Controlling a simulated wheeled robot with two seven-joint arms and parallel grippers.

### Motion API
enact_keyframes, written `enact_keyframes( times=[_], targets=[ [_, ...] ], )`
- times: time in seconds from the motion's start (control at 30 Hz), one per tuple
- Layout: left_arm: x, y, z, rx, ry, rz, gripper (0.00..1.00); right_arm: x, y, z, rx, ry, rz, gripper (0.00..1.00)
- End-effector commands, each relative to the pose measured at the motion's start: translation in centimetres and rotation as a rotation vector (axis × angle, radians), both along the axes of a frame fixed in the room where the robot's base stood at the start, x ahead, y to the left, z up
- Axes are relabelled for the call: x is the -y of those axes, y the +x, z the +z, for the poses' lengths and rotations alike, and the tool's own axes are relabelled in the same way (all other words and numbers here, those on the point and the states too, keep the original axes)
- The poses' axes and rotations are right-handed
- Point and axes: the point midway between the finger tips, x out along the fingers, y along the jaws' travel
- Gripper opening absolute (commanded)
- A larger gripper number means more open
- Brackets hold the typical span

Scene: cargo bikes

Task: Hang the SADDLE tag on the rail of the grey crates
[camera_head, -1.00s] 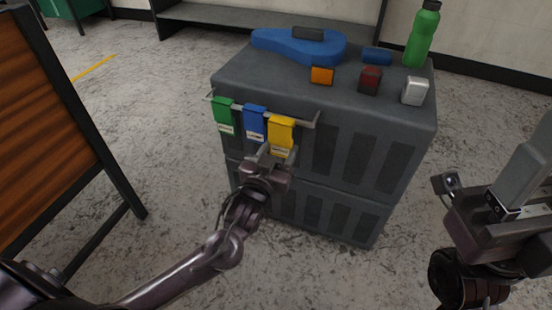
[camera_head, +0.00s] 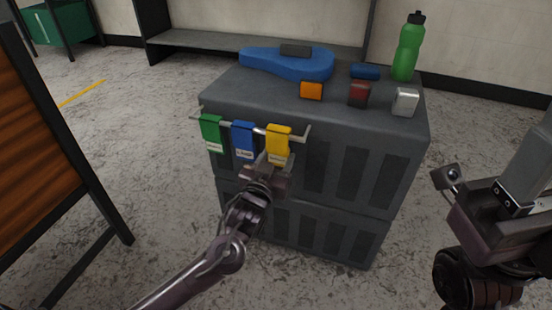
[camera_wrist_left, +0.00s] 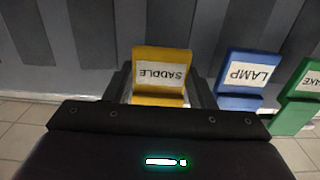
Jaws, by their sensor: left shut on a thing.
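The yellow SADDLE tag (camera_head: 278,142) is at the right part of the rail (camera_head: 303,136) on the front of the grey crates (camera_head: 310,125). My left gripper (camera_head: 275,163) is shut on its lower part from below. The tag's top overlaps the rail; whether it is hooked over it, I cannot tell. In the left wrist view the SADDLE tag (camera_wrist_left: 160,72) sits between the fingers, its lettering upside down. The blue LAMP tag (camera_head: 243,140) and a green tag (camera_head: 211,132) hang to its left. My right gripper (camera_head: 468,190) is at the right, away from the crates.
On the crates lie a blue saddle-shaped piece (camera_head: 285,64), an orange block (camera_head: 312,91), a dark red block (camera_head: 359,94), a silver block (camera_head: 405,102), a blue roll (camera_head: 365,72) and a green bottle (camera_head: 408,50). A wood-panelled board (camera_head: 35,150) stands at the left.

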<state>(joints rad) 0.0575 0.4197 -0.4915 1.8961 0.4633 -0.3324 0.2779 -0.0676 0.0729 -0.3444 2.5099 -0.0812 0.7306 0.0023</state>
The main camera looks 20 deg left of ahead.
Motion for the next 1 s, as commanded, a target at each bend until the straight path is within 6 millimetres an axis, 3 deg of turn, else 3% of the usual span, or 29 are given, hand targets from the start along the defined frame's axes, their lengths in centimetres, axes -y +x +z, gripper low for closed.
enact_keyframes(
  times=[0.37,0.4,0.6,0.87,1.0],
  targets=[
    [0.0,0.0,-0.2,0.000,0.000,0.000,0.30,0.0,0.0,0.1,0.002,0.000,0.000,0.48],
    [0.0,0.0,-0.2,0.001,0.000,0.000,0.53,0.0,0.0,0.1,0.002,0.000,0.000,0.48],
    [0.0,0.0,-0.2,0.001,0.000,0.000,0.75,0.0,0.0,0.1,0.004,-0.001,0.000,0.48],
    [0.0,-0.1,-0.2,0.000,0.000,0.000,0.75,0.0,-0.1,0.1,0.004,-0.001,0.000,0.48],
    [0.0,-1.4,-0.1,-0.003,-0.001,-0.002,0.75,0.0,-0.2,0.7,0.009,0.002,0.002,0.48]
  ],
)
